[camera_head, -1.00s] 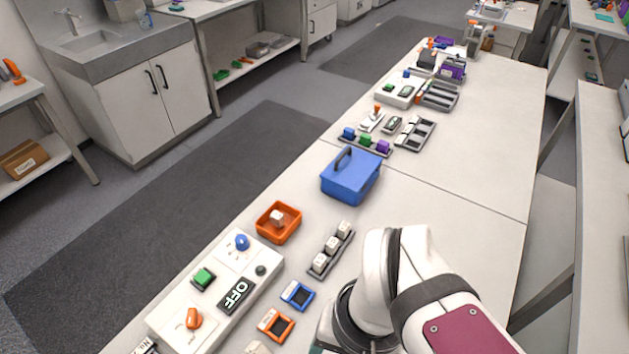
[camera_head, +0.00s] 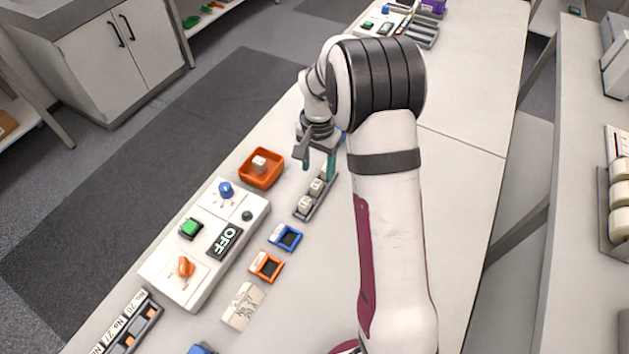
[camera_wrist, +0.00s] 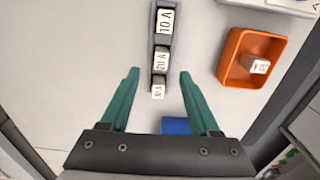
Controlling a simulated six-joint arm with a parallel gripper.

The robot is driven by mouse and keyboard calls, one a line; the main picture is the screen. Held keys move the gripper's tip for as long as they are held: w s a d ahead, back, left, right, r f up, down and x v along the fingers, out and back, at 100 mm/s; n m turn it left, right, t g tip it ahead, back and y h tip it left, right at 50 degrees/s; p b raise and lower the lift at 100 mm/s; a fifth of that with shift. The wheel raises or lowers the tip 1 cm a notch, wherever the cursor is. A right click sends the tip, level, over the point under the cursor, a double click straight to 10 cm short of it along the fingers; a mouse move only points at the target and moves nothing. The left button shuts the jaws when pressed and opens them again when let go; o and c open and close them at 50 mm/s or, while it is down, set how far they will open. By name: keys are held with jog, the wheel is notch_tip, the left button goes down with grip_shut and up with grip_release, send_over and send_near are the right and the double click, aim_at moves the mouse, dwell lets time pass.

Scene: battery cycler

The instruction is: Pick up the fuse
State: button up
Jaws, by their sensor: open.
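Three white block fuses stand in a row in a narrow grey rack (camera_head: 319,205). In the wrist view they read 10 A (camera_wrist: 165,20), 20 A (camera_wrist: 161,59) and what looks like 30 A (camera_wrist: 158,91). Another white fuse (camera_head: 259,162) lies in an orange tray (camera_head: 262,181); it also shows in the wrist view (camera_wrist: 260,67). My gripper (camera_head: 318,168) is open and empty above the far end of the rack. In the wrist view its teal fingers (camera_wrist: 159,72) are on either side of the row, apart from the fuses.
A white control box (camera_head: 185,270) with an OFF display, a blue knob, a green button and an orange knob stands left of the rack. Blue (camera_head: 286,238) and orange (camera_head: 266,266) square frames lie nearer. A blue box (camera_wrist: 175,126) is partly hidden beneath my gripper.

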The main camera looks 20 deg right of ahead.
aim_at(315, 185)
jog(key=f, duration=0.6)
jog(key=shift+s+a+f, duration=0.1)
jog(key=shift+s+a, duration=0.05)
jog(key=shift+a, duration=0.2)
grip_shut()
